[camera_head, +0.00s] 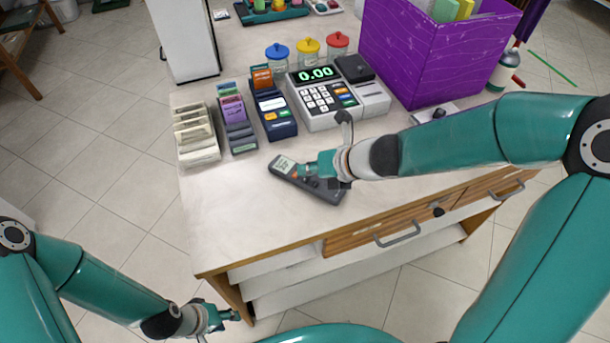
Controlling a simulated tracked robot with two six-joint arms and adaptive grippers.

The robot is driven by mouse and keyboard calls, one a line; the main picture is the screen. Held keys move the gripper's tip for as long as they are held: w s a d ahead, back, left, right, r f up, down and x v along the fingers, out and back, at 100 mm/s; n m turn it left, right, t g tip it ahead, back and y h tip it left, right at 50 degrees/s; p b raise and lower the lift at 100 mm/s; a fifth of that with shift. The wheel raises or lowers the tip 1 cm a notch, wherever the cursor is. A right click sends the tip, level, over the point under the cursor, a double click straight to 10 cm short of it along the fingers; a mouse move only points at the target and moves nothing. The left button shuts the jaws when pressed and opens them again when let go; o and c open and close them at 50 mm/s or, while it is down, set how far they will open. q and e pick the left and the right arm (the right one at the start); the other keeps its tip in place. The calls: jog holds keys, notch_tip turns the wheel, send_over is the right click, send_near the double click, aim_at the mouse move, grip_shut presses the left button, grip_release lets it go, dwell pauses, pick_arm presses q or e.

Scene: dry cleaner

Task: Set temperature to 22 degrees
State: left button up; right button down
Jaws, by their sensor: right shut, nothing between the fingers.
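A dark grey remote control (323,192) with a pale screen (285,165) lies on the counter, slanting from upper left to lower right. The digits on the screen are too small to read. My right gripper (303,175) is shut and empty, over the upper middle of the remote, and hides part of its buttons. I cannot tell whether the fingertips touch it. My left gripper (232,315) hangs low beside the counter's front left corner, away from the remote. Its fingers are too small to tell open from shut.
Behind the remote stand a cash register (318,100), a dark blue card terminal (275,118), card holders (237,125) and jars with coloured lids (309,48). A purple box (430,55) is at the back right. The counter's front left (220,230) is clear.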

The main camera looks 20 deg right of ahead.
aim_at(307, 180)
notch_tip(307, 180, up, 5)
jog(key=p, duration=0.5)
dwell(0.5)
dwell(1.5)
